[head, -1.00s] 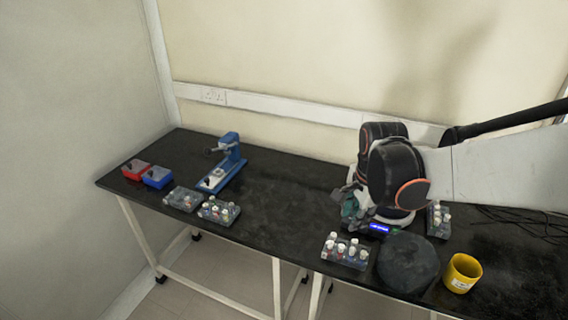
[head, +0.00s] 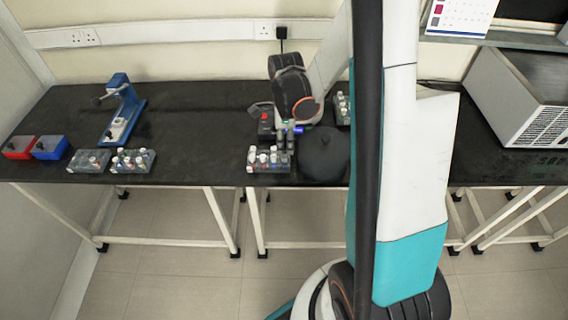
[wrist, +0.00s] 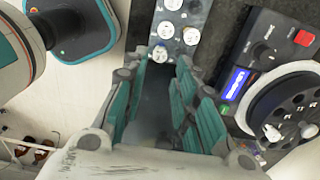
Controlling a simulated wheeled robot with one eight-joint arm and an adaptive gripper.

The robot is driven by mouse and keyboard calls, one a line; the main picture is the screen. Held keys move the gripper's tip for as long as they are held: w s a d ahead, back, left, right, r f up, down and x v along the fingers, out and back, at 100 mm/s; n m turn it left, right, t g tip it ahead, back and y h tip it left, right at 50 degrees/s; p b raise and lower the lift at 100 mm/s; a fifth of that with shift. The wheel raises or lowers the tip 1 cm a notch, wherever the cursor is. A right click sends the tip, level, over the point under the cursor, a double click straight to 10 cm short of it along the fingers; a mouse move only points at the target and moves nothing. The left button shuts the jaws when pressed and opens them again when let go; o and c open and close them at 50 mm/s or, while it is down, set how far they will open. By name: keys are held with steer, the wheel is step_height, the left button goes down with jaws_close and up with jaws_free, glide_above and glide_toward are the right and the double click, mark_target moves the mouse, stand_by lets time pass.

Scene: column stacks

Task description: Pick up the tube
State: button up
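In the wrist view my gripper (wrist: 160,82) has its two teal-padded fingers apart, with nothing visible gripped between them. White-capped tubes (wrist: 166,30) stand in a grey rack (wrist: 203,14) just beyond the fingertips, near the top of the picture. I cannot tell which tube is meant. The lower parts of the tubes are hidden.
A centrifuge (wrist: 291,95) with a blue display and red button is close to the right of my gripper. A dark round lid (head: 325,154) lies right of the rack. More racks (head: 133,160), a blue stand (head: 122,110) and red and blue boxes (head: 48,147) are left. The middle-left tabletop is clear.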

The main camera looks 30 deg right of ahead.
mark_target(285, 156)
steer(key=shift+a+f+b, duration=0.1)
steer(key=shift+f+b, duration=1.2)
steer(key=shift+f, duration=2.15)
steer(key=shift+r, duration=0.1)
steer(key=shift+c, duration=0.2)
steer(key=c, duration=0.5)
